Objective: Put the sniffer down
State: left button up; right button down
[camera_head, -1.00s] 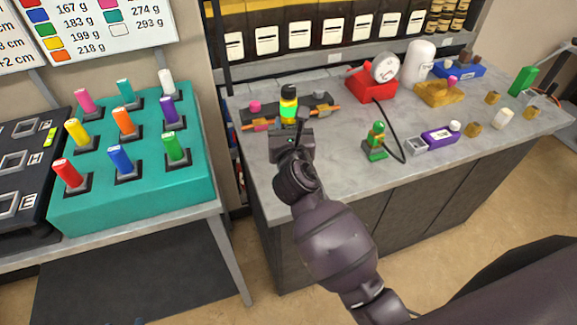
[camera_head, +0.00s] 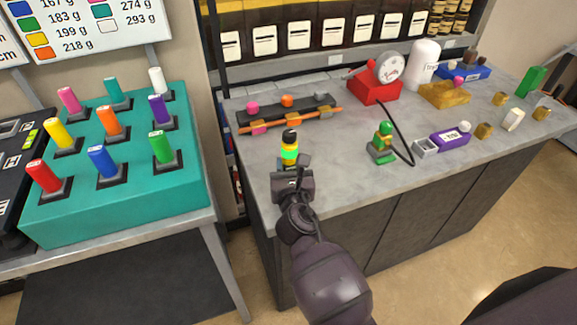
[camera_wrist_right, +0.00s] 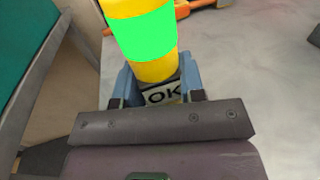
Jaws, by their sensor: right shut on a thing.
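My right gripper (camera_head: 291,174) is shut on the sniffer (camera_head: 289,151), a yellow device with a bright green band and a black top. It stands roughly upright in the fingers over the near left part of the grey worktop (camera_head: 340,180). In the right wrist view the sniffer (camera_wrist_right: 142,35) rises from between the blue fingers (camera_wrist_right: 160,88), with an "OK" label at its lower end. I cannot tell whether its bottom touches the worktop. My left gripper is not in view.
A dark rack with an orange pipe (camera_head: 300,119) lies behind the sniffer. A red gauge base (camera_head: 372,91) is farther back. A teal block (camera_head: 120,200) stands left, beyond a gap.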

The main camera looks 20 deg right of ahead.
jog(key=shift+r, duration=0.15)
jog(key=shift+f, duration=0.25)
jog(key=c, duration=0.7)
grip_release()
jog(key=shift+r, duration=0.15)
